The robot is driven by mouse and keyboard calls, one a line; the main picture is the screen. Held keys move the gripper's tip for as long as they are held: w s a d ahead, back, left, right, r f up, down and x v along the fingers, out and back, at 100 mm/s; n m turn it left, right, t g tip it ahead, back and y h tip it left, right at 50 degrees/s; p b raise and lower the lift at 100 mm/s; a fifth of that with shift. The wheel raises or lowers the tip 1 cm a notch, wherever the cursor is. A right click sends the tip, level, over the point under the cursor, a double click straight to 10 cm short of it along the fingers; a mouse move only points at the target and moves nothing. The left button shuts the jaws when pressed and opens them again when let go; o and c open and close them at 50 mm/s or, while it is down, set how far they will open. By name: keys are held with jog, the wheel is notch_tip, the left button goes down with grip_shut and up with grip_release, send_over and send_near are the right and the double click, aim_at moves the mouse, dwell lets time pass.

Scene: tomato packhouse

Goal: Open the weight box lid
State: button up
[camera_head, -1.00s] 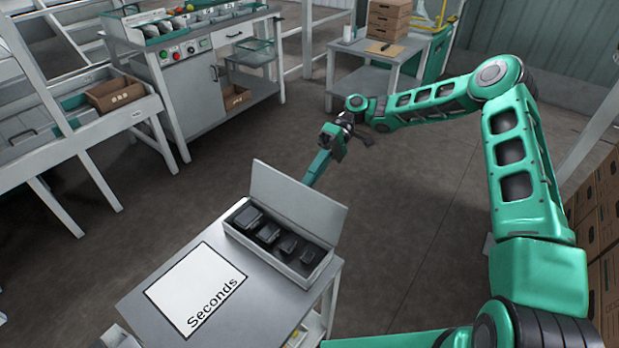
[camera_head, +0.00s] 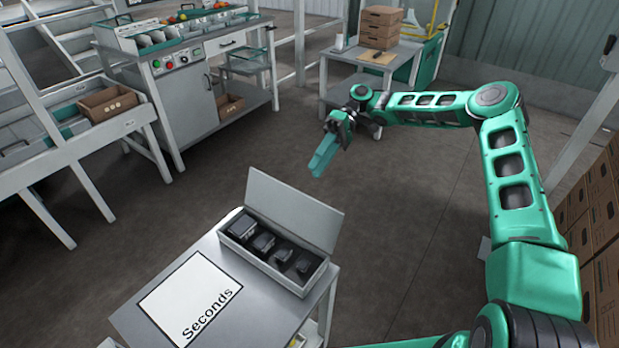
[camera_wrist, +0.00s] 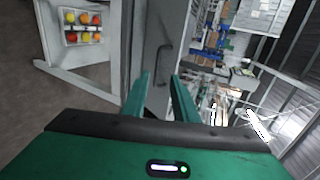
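The weight box (camera_head: 262,266) is a grey oblong box on the near table, with several dark weights in its compartments. Its lid (camera_head: 293,210) stands raised along the far long side, tilted back a little, so the box is open. My gripper (camera_head: 318,168) is beyond the lid, above the floor and clear of the box. In the wrist view, its two green fingers (camera_wrist: 160,76) are apart with nothing held between them. The box and lid are not recognisable in the wrist view.
A white sheet marked "Seconds" (camera_head: 190,298) lies on the near table (camera_head: 236,332). A grey cabinet bench (camera_head: 184,100) stands at the back left. A side table (camera_head: 352,65) with stacked brown boxes (camera_head: 382,25) is behind my gripper. Open floor lies between.

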jog(key=shift+v, duration=1.5)
jog(key=shift+c, duration=0.5)
